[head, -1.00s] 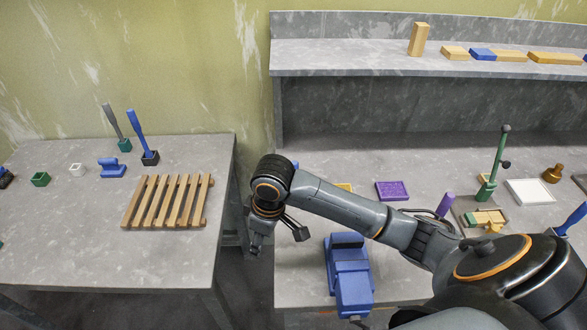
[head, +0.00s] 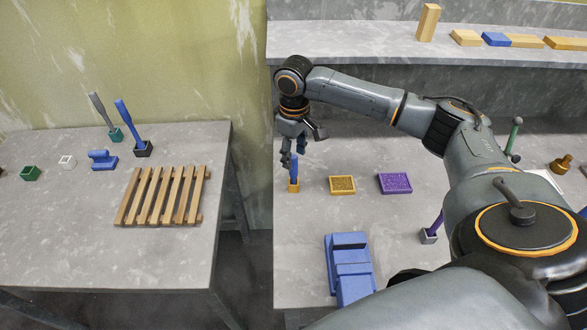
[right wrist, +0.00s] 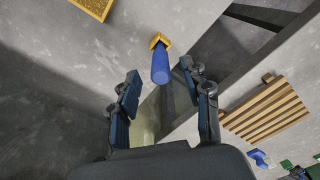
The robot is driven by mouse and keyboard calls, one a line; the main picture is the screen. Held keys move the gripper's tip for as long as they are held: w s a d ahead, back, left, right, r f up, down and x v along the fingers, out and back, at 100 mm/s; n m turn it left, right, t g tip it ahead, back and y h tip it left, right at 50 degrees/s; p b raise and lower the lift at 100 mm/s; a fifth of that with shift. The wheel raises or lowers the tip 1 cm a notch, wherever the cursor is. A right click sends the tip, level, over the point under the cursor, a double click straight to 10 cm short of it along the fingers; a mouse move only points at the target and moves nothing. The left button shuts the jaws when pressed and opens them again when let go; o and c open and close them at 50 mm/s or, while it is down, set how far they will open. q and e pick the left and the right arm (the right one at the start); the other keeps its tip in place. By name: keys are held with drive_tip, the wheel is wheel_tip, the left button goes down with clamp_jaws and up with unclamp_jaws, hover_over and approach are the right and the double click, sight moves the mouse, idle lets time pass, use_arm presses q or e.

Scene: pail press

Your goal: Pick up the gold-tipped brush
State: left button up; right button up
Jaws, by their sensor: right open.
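A brush with a blue handle (head: 294,169) stands upright in a small gold cup or block (head: 293,187) at the left edge of the right-hand table. Its lower end is hidden, so I cannot tell the tip itself. My right gripper (head: 291,150) is open, pointing down, just above and around the top of this handle. In the right wrist view the blue handle (right wrist: 160,68) and gold base (right wrist: 159,41) lie ahead, between and a little beyond the open fingers (right wrist: 160,80). No contact is visible. My left gripper is not in view.
A gold tray (head: 342,185) and a purple tray (head: 395,183) lie right of the brush. A blue block-like device (head: 350,275) stands in front. A purple handle stands in a pale cup (head: 428,237). The left table holds a wooden rack (head: 163,197) and other brushes (head: 133,125).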

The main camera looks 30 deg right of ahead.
sight(294, 168)
wheel_tip(294, 168, down, 6)
drive_tip(key=shift+r+p, duration=0.2)
drive_tip(key=shift+p, duration=0.8)
drive_tip(key=shift+w+f, duration=0.1)
drive_tip(key=shift+f, duration=0.15)
clamp_jaws()
